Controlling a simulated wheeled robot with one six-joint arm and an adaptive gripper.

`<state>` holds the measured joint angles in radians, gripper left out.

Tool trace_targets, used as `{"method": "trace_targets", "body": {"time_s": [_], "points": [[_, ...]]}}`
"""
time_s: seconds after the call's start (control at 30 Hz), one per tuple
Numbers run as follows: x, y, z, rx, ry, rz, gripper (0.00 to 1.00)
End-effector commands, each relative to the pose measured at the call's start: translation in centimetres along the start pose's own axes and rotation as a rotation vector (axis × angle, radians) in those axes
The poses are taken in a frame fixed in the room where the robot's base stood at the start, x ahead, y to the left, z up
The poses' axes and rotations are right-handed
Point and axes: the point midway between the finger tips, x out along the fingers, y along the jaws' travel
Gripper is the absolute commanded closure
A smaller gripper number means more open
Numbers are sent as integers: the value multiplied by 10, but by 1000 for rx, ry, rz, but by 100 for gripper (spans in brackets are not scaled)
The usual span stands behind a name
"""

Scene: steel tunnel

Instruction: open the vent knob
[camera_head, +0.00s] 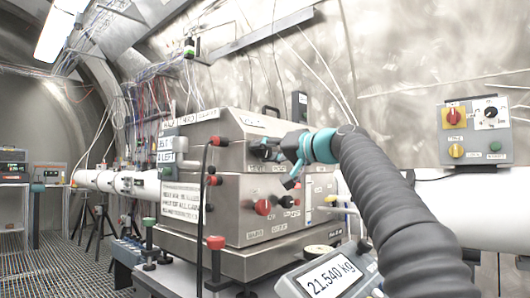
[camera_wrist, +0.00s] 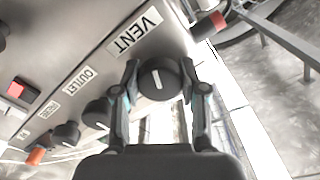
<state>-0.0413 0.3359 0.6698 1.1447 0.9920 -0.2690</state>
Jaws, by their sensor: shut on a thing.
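The vent knob (camera_wrist: 159,80) is black and round with a white pointer line, below the VENT label (camera_wrist: 134,31) in the wrist view. My gripper (camera_wrist: 159,84) is around it, one finger on each side, shut on the knob. In the wrist view the white line stands nearly upright. In the head view my gripper (camera_head: 293,152) is at the upper front of the steel box (camera_head: 235,142).
A red knob (camera_head: 263,207) is lower on the box. A scale display (camera_head: 332,277) stands in front. A switch panel (camera_head: 476,132) hangs at the right.

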Motion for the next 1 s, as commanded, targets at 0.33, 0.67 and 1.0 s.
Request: {"method": "trace_targets", "body": {"time_s": [0.33, 0.67, 1.0], "points": [[0, 1, 0, 2, -1, 0, 32], [-6, 1, -1, 2, 0, 2, 32], [-64, 0, 0, 2, 1, 4, 32]]}}
